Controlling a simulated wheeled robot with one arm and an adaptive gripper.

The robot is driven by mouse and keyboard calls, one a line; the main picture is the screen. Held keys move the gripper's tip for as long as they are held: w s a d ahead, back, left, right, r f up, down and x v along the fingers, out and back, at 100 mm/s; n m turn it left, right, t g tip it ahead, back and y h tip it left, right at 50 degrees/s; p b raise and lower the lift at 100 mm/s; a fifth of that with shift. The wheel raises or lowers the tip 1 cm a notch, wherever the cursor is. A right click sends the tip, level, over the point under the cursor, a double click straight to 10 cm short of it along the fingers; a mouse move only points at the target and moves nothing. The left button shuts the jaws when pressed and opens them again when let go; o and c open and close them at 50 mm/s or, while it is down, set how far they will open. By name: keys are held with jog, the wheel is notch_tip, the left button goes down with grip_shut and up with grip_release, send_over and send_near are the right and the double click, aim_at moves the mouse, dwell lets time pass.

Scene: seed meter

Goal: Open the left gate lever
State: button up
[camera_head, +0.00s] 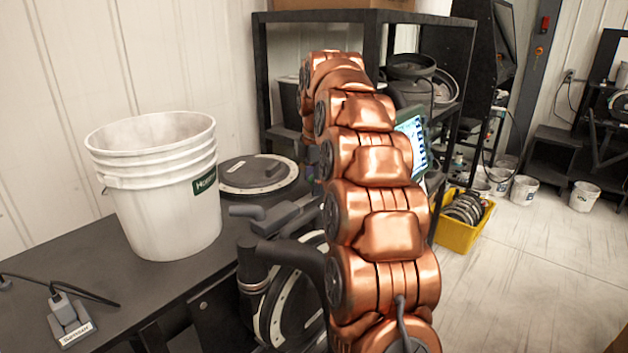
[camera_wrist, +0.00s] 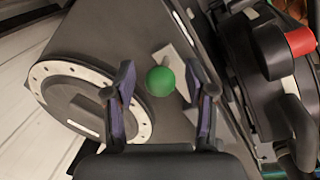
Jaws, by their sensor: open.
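In the wrist view my gripper (camera_wrist: 160,68) is open, with one dark, purple-padded finger on each side. A round green knob (camera_wrist: 160,82) shows in the gap between the fingers, with space on both sides. It may be the end of the left gate lever, but I cannot tell; no lever shaft is clear behind it. The dark seed meter (camera_head: 288,300) is partly hidden behind my copper arm in the head view. My gripper is hidden there too. A red-ended dark part (camera_wrist: 300,41) shows at the upper right of the wrist view.
A white bucket (camera_head: 160,205) stands on the dark bench (camera_head: 130,290), left of my arm. A round dark lid with a pale ring (camera_head: 258,176) sits behind it. Black shelving (camera_head: 262,70) stands at the back. A yellow crate (camera_head: 460,232) is on the floor, with open floor at right.

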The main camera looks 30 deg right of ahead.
jog(key=shift+r, duration=0.1)
jog(key=shift+s+a+r, duration=0.1)
jog(key=shift+s+r, duration=0.1)
jog(key=shift+r, duration=1)
jog(key=shift+s+a+r, duration=0.1)
jog(key=shift+s+r, duration=0.15)
jog(key=shift+r, duration=0.9)
jog(key=shift+s+r, duration=0.2)
jog(key=shift+r, duration=1)
jog(key=shift+d, duration=0.1)
